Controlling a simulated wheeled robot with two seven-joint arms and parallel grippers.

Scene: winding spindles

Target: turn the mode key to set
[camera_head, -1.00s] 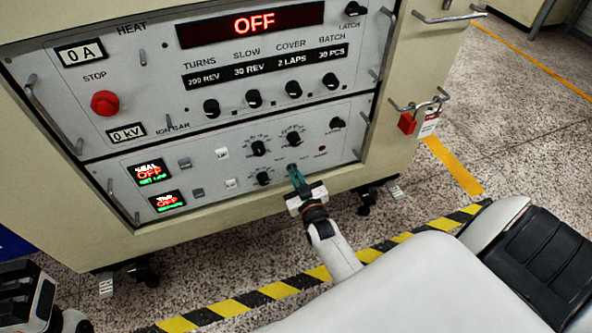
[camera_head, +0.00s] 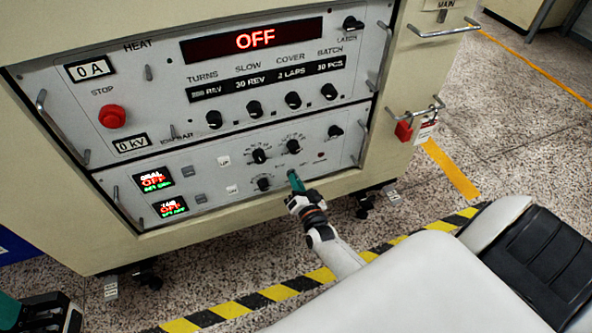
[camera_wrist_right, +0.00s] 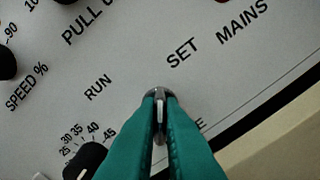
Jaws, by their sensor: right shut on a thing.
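The mode key (camera_wrist_right: 160,112) is a small metal key in a round lock on the lower grey panel. In the right wrist view it stands between the RUN label (camera_wrist_right: 98,87) on the left and the SET label (camera_wrist_right: 181,53) at the upper right. My right gripper (camera_wrist_right: 160,117) has its teal fingers closed on the key's sides, and its bow shows edge-on between them. In the head view the right gripper (camera_head: 294,178) reaches the panel's lower edge and hides the key. My left gripper (camera_head: 38,312) is at the bottom left corner, partly cut off, away from the panel.
Black knobs (camera_head: 263,184) sit close to the left of the key, with more above. The red stop button (camera_head: 112,117) is at the upper left. Metal handles (camera_head: 359,147) stick out at the panel sides. A red padlock (camera_head: 404,130) hangs on the right. Striped tape (camera_head: 280,290) marks the floor.

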